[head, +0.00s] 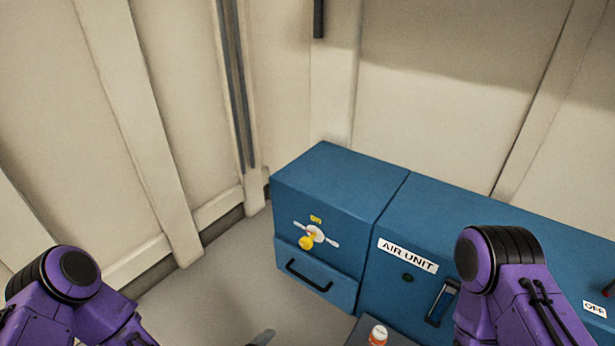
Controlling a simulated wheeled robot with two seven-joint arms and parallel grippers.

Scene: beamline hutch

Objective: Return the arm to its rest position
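My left arm (72,295) shows at the bottom left as a purple link with a black joint, bent toward the lower middle. A small grey tip (263,338) at the bottom edge may be part of my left gripper; too little shows to tell. My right arm (510,290) rises at the lower right in front of the blue air unit. My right gripper is out of the frame.
A blue cabinet (335,185) with a yellow-and-white valve handle (312,236) stands in the corner, joined to the blue air unit (400,290). An orange-and-white capped object (378,335) is on a dark surface at the bottom. Grey floor (215,300) is open at left.

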